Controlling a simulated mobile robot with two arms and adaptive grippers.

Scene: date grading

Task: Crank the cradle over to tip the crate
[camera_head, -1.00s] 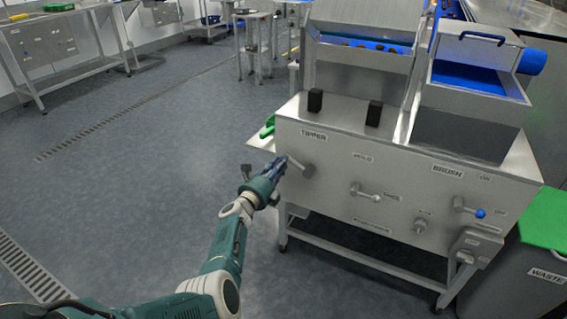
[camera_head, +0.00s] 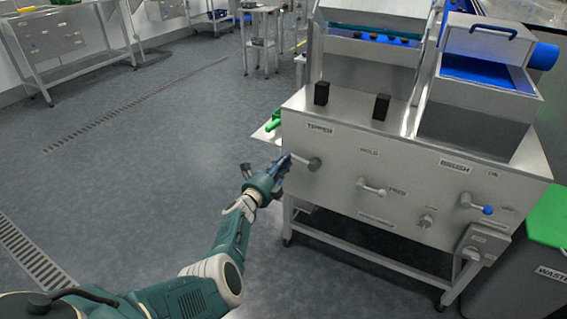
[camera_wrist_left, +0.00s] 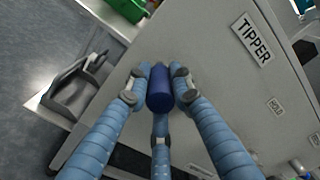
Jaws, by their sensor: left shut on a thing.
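The grey machine has a crank (camera_head: 314,164) under a TIPPER label on the left of its front panel. My left gripper (camera_head: 288,162) is at the crank's outer end, left of the hub. In the left wrist view its fingers are closed around a dark blue, upright-looking handle (camera_wrist_left: 160,88). A green thing (camera_head: 274,124), seemingly the crate, shows in part at the machine's left side above a pale ledge (camera_head: 262,134). It also shows at the top of the wrist view (camera_wrist_left: 128,8). The cradle cannot be made out clearly. My right gripper is out of view.
Right of the crank are a second lever (camera_head: 372,187), a knob (camera_head: 427,219) and a blue-tipped BRUSH lever (camera_head: 476,205). A green-lidded waste bin (camera_head: 546,222) stands at the right. Open floor (camera_head: 130,190) lies to the left.

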